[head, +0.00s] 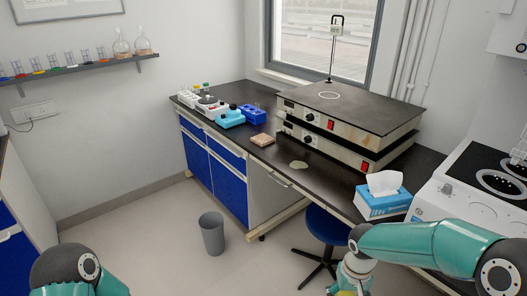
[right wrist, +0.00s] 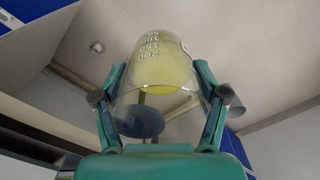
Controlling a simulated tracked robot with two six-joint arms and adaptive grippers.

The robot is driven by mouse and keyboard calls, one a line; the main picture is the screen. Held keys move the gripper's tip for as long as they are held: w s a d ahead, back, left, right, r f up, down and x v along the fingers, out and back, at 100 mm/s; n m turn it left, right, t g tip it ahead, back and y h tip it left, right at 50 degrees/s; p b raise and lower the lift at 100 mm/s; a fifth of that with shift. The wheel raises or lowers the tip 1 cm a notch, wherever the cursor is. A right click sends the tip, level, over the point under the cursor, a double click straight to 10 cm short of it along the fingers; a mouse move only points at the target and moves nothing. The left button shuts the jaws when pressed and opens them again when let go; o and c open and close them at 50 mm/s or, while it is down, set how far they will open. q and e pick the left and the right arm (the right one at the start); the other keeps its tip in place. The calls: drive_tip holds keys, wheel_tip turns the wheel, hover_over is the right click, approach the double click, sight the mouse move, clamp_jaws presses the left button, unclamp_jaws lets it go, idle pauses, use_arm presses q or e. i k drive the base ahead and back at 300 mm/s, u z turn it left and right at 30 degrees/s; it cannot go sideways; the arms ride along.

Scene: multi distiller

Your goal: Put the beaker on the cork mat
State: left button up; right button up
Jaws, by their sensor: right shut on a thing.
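The beaker (right wrist: 165,68) is clear glass with white graduation marks and yellow contents. In the right wrist view my right gripper (right wrist: 158,84) has its two fingers on either side of the glass and is shut on it. In the head view my right gripper (head: 350,279) is at the bottom edge, in front of the bench and near the blue stool, with a bit of yellow at the frame's edge. My left gripper is out of view.
Stacked hot plates (head: 350,110) stand behind the mat's right side. A blue rack (head: 252,114) and small instruments sit behind the mat. A pale round patch (head: 299,165) lies in front, and a tissue box (head: 383,200) is to the right. A blue stool (head: 326,226) stands below the bench edge.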

sight(262, 138)
drive_tip(key=i, duration=1.25)
drive_tip(key=u, duration=0.65)
